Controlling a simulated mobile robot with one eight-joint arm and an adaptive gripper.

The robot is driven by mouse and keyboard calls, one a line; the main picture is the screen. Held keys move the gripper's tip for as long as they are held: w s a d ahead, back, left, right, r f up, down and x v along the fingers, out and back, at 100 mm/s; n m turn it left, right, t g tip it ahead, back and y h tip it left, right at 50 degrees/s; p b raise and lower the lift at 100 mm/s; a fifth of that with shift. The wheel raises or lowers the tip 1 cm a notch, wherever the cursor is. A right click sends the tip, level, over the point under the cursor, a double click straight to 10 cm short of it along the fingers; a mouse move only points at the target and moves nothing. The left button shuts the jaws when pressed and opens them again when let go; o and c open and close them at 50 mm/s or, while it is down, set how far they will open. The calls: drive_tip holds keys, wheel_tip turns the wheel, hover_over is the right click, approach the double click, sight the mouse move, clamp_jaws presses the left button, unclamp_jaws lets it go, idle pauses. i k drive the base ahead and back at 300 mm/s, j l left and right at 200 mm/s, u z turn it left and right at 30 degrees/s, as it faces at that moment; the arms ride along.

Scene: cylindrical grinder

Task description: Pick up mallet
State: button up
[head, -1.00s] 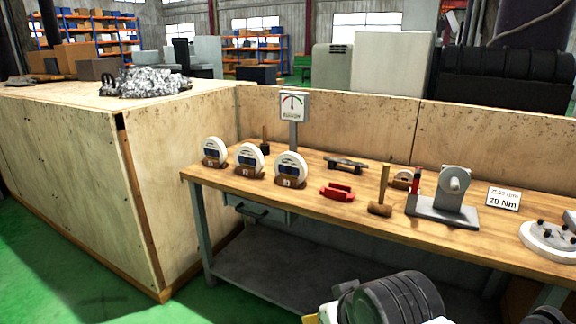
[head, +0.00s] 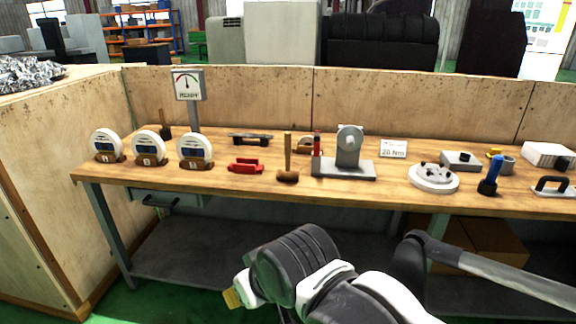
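The mallet (head: 287,160) stands on the wooden workbench (head: 385,194), its light wooden handle pointing up and its brown head resting on the bench top. It is between a red clamp-like part (head: 245,167) on its left and a grey fixture (head: 348,160) on its right, apart from both. My arm shows at the bottom middle, below and in front of the bench edge. Its end, with a white and yellow tip, is at the lower left of the arm, well short of the mallet. The gripper fingers cannot be made out.
Several round dial gauges (head: 150,147) stand at the bench's left, before a gauge on a post (head: 188,85). A wooden panel (head: 240,98) backs the bench.

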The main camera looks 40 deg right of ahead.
sight(287, 174)
drive_tip(key=i+l+z, duration=0.2)
drive_tip(key=z, duration=0.3)
drive_tip(key=i+z, duration=0.65)
drive_tip(key=z, duration=0.3)
